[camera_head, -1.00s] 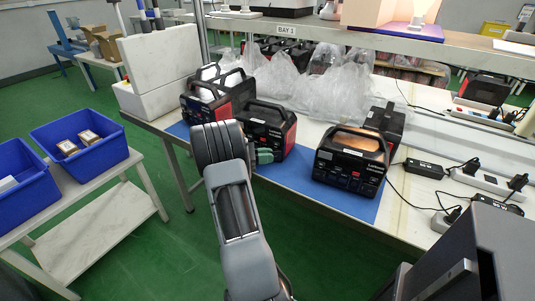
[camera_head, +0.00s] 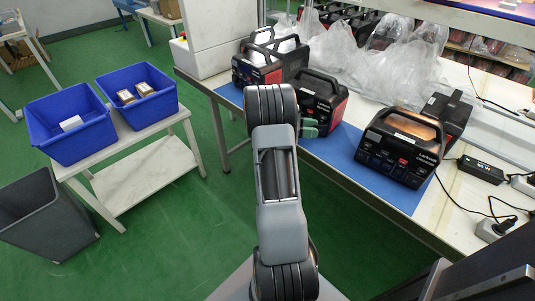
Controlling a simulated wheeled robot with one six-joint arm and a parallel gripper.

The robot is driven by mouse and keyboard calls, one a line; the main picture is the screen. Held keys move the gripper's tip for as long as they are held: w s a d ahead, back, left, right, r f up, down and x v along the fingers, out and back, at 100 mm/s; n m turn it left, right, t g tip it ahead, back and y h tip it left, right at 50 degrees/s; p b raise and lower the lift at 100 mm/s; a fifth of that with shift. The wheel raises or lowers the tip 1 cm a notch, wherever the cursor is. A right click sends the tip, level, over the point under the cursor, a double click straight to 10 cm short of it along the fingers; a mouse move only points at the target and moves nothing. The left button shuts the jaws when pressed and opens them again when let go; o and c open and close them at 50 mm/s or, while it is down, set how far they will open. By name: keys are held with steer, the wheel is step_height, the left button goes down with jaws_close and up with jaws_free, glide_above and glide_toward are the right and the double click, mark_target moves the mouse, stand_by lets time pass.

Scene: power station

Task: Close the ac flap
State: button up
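Several black power stations stand on the workbench. The nearest one (camera_head: 402,146) is at the right, its front panel with small red and dark details facing me. Another black and red one (camera_head: 318,98) stands left of it, partly behind my arm. I cannot make out an AC flap on either, or whether one is open. My arm reaches up the middle of the picture toward the second station. A small grey-green part at its far end, seemingly my gripper (camera_head: 309,129), shows in front of that station; the rest is hidden behind the arm. Its fingers cannot be told apart.
A blue mat (camera_head: 347,158) lies under the stations. Clear plastic bags (camera_head: 352,48) lie behind them. Cables and a black adapter (camera_head: 481,170) are at the right. Two blue bins (camera_head: 70,125) (camera_head: 137,95) stand on a side table at left, near a grey bin (camera_head: 42,215). Green floor lies between.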

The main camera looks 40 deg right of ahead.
steer(key=n+t+h+b, duration=0.1)
steer(key=s+a+n+t+h+b, duration=0.1)
steer(key=n+t+h, duration=0.1)
steer(key=s+n+t+h+b, duration=0.1)
steer(key=t+b, duration=0.1)
steer(key=shift+a+f+n+h, duration=0.2)
steer(key=shift+n+h, duration=0.1)
steer(key=shift+h, duration=0.1)
steer(key=p+v, duration=0.2)
steer(key=v, duration=1.2)
steer(key=s+a+m+t+y+p, duration=0.1)
steer(key=a+m+t+y, duration=0.3)
steer(key=a, duration=0.4)
steer(key=s+a+m+t+y+p, duration=0.1)
steer(key=s+a+m+t+y, duration=0.2)
steer(key=a+y, duration=0.4)
steer(key=shift+s+a+r+m+t, duration=0.35)
steer(key=shift+a+m, duration=0.35)
steer(key=shift+a, duration=0.45)
steer(key=shift+w, duration=0.1)
